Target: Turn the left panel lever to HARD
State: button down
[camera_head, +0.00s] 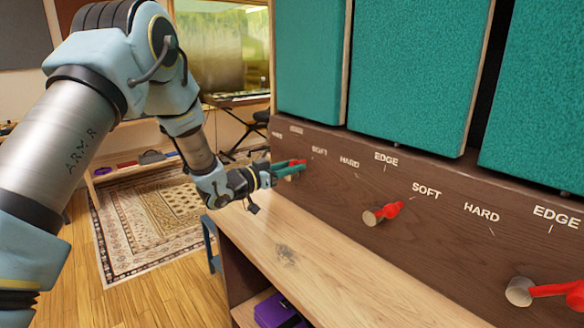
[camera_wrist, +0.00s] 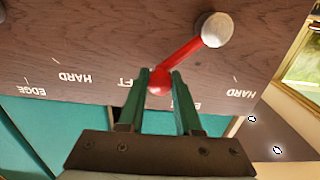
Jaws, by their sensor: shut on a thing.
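The left panel lever (camera_head: 299,163) is red and sits at the far left of the brown wooden panel strip. In the wrist view its red arm (camera_wrist: 184,61) runs from a pale round hub (camera_wrist: 216,29) to a red knob. The picture there is upside down. The knob lies between the partly hidden SOFT and EDGE labels, away from HARD (camera_wrist: 240,93). My gripper (camera_wrist: 160,75) has its green fingers closed on either side of the knob. In the head view my gripper (camera_head: 288,168) reaches the lever from the left.
Two more red levers, middle (camera_head: 391,211) and right (camera_head: 560,289), stick out along the strip. Teal padded panels (camera_head: 405,70) stand above it. A wooden ledge (camera_head: 290,255) runs below. A patterned rug (camera_head: 160,225) lies on the floor at left.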

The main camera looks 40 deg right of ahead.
jog(key=w+n+p, duration=0.6)
jog(key=w+n, duration=0.5)
jog(key=n, duration=0.6)
jog(key=shift+w+d+n, duration=0.35)
jog(key=shift+w+n, duration=0.05)
jog(key=shift+f, duration=0.1)
dwell(0.4)
jog(key=c, duration=0.6)
grip_release()
jog(key=a+b, duration=0.3)
jog(key=a, duration=0.7)
jog(key=shift+w+a, duration=0.35)
jog(key=shift+a, duration=0.05)
